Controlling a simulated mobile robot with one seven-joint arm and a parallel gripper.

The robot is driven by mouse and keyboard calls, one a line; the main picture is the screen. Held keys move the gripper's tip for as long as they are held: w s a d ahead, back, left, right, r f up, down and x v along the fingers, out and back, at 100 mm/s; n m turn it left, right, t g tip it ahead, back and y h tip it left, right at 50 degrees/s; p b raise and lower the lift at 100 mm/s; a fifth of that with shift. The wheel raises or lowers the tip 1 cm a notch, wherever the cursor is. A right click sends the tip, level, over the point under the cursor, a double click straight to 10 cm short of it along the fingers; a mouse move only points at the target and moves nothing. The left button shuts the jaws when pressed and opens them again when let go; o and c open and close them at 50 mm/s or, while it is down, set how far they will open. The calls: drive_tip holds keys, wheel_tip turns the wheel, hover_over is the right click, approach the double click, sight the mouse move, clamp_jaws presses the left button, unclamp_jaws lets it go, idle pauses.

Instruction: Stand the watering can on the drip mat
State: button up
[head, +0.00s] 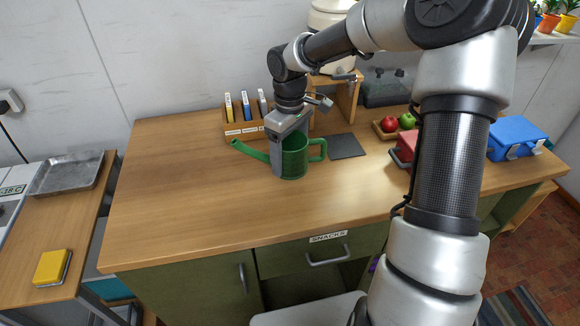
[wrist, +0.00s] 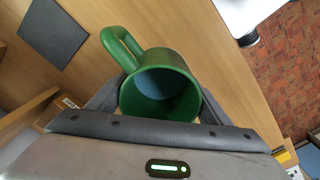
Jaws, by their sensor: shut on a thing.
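The green watering can (head: 296,158) is upright over the wooden counter, its spout to the left and its handle to the right. My gripper (head: 283,150) is shut on its body from above. In the wrist view the can's open top (wrist: 165,92) is between the two fingers, its handle toward the upper left. The drip mat, a flat dark grey square (head: 347,146), lies bare on the counter, right of and behind the can. The mat also shows at the upper left of the wrist view (wrist: 53,32). I cannot tell whether the can's base touches the counter.
A wooden rack (head: 243,120) with several upright files stands behind the can. A wooden stand (head: 345,98) is behind the mat. A tray with red and green apples (head: 389,125), a red box (head: 405,145) and a blue box (head: 515,138) are to the right. The counter's left is clear.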

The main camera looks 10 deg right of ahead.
sight(290, 142)
wheel_tip(290, 142, up, 3)
drive_tip(key=shift+r, duration=0.1)
drive_tip(key=shift+s+a+p, duration=0.1)
drive_tip(key=shift+s+p, duration=0.2)
drive_tip(key=shift+p, duration=0.15)
drive_tip(key=s+f+m+p, duration=0.2)
drive_tip(key=s+m+p, duration=0.2)
drive_tip(key=s+m, duration=0.3)
drive_tip(key=shift+s+m, duration=0.15)
drive_tip(key=shift+m, duration=0.35)
